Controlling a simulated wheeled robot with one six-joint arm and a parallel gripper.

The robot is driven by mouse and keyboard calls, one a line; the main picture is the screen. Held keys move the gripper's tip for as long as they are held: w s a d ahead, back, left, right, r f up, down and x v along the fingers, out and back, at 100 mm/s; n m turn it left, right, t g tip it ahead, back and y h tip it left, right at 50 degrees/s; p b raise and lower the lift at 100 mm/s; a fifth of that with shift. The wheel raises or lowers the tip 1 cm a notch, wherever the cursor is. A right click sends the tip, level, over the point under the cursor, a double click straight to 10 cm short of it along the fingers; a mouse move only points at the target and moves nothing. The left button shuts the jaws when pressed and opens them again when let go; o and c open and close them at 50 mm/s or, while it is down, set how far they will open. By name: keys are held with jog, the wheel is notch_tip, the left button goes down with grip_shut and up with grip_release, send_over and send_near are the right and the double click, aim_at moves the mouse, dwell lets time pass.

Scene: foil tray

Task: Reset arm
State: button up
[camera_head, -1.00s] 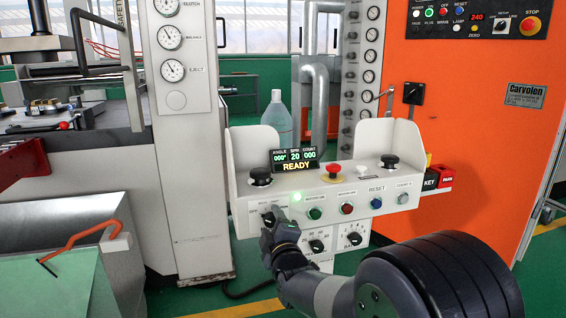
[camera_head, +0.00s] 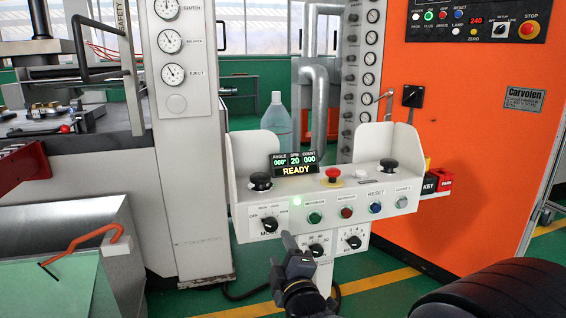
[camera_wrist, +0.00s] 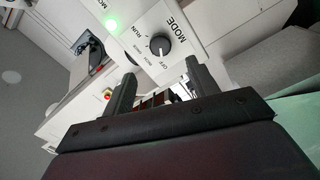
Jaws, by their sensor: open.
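My gripper (camera_head: 292,252) is open and empty, just below the front of the white control console (camera_head: 325,190) in the head view. In the wrist view my gripper (camera_wrist: 160,74) shows its two dark fingers apart, pointing at the console. The black MODE knob (camera_head: 270,224) is on the console's lower left, clear of the fingers. It also shows in the wrist view (camera_wrist: 159,46), ahead of the gap between the fingertips. A lit display (camera_head: 295,164) on the console reads READY. A green light (camera_head: 296,202) glows beside the knob panel.
Two more knobs (camera_head: 353,242) sit on a panel under the console, close to my gripper. A red mushroom button (camera_head: 333,174) and black buttons top the console.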

aim_at(271, 227)
jog(key=b+x, duration=0.1)
jog(key=x, duration=0.8)
jog(key=shift+f, duration=0.15)
jog(key=shift+w+m, duration=0.25)
jog(key=shift+m, duration=0.05)
jog(key=m+p, duration=0.1)
jog(key=m, duration=0.1)
jog(key=m+p, duration=0.1)
jog(key=m, duration=0.1)
jog(key=shift+s+r+p, duration=0.1)
jog(key=shift+r+p, duration=0.15)
jog(key=shift+p, duration=0.05)
jog(key=m+p, duration=0.2)
jog(key=m, duration=0.2)
jog(key=shift+p, duration=0.4)
jog(key=m+p, duration=0.3)
jog(key=m, duration=0.1)
jog(key=shift+r+h+p, duration=0.1)
jog(key=shift+h+p, duration=0.2)
jog(key=shift+p, duration=0.05)
jog(key=m+p, duration=0.3)
jog(key=p, duration=0.1)
jog(key=shift+m, duration=0.4)
jog(key=shift+f+v, duration=0.2)
jog(key=shift+v, duration=0.95)
